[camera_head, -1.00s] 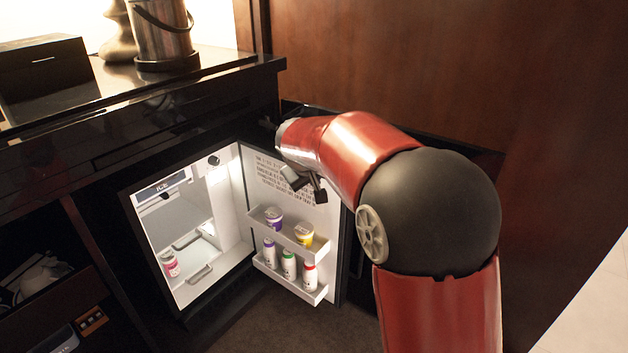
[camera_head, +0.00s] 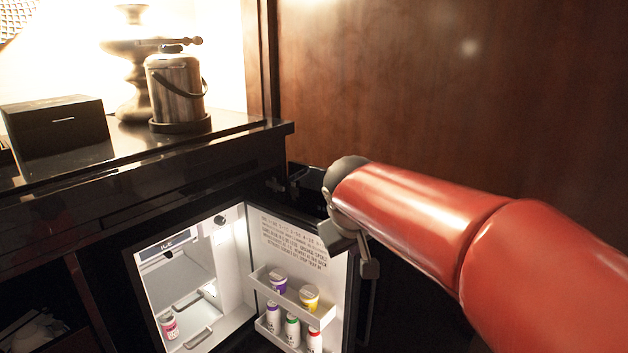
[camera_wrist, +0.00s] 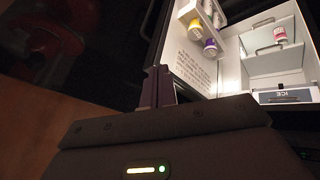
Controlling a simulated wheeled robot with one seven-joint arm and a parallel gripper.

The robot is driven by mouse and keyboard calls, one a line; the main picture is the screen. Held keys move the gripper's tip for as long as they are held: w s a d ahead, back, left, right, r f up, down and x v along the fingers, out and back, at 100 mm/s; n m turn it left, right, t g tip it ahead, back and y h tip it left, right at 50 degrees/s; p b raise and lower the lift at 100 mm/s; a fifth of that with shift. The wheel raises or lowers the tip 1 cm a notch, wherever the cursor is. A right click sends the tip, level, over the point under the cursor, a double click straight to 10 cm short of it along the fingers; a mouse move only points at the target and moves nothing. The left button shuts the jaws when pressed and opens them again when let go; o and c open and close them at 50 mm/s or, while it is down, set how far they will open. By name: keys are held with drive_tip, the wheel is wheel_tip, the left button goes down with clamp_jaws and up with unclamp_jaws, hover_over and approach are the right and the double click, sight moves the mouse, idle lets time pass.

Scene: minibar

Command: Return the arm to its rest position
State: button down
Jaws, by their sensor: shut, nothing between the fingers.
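My gripper (camera_head: 369,267) hangs from the end of my red arm, in front of the outer edge of the open fridge door (camera_head: 296,240). In the wrist view, the fingers of my gripper (camera_wrist: 158,86) are together with nothing between them. The arm reaches in from the right of the head view, apparently clear of the door, though the exact gap cannot be told. The gripper hides part of the door's edge.
The lit minibar fridge (camera_head: 178,285) stands open. Its door shelf (camera_head: 318,317) carries several small containers, and a pink-labelled one (camera_head: 169,325) stands inside. An ice bucket (camera_head: 177,92) and black box (camera_head: 55,125) sit on the counter (camera_head: 120,150). A wood panel (camera_head: 430,90) rises behind.

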drive_tip(key=s+d+f+m, duration=0.2)
drive_tip(key=s+d+f, duration=0.1)
drive_tip(key=s, duration=0.8)
drive_tip(key=s+d+f+m+y, duration=0.1)
drive_tip(key=s+d+f, duration=0.3)
drive_tip(key=s, duration=0.7)
drive_tip(key=shift+s+d+f+m+g, duration=0.25)
drive_tip(key=shift+s+m+g, duration=0.15)
drive_tip(key=shift+m, duration=0.3)
drive_tip(key=shift+a, duration=0.15)
